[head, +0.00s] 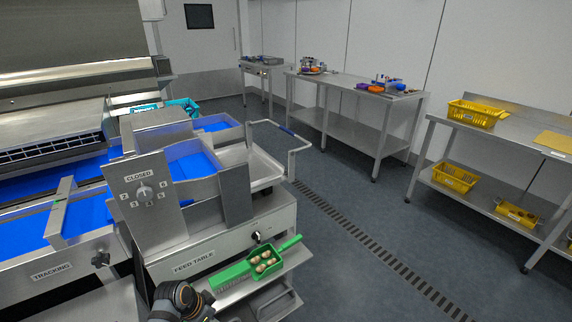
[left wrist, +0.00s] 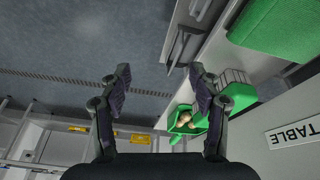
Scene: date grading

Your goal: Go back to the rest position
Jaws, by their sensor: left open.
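My left gripper (left wrist: 160,82) is open in the left wrist view, with nothing between its two dark fingers. In the head view only a dark part of my arm with orange marks shows at the bottom edge; its fingers cannot be made out there. A green scoop (head: 247,274) holding several brown dates (head: 266,261) rests on the shelf in front of the feed table (head: 223,254). In the left wrist view the scoop (left wrist: 174,117) shows beyond and partly behind the right-hand finger. My right gripper is not in view.
The grading machine with blue belts (head: 90,214) fills the left. A bent metal rail (head: 298,147) sticks out from the feed table. Steel tables (head: 350,94) stand along the back wall, and yellow crates (head: 474,114) sit on the right table. The grey floor (head: 340,240) between is clear.

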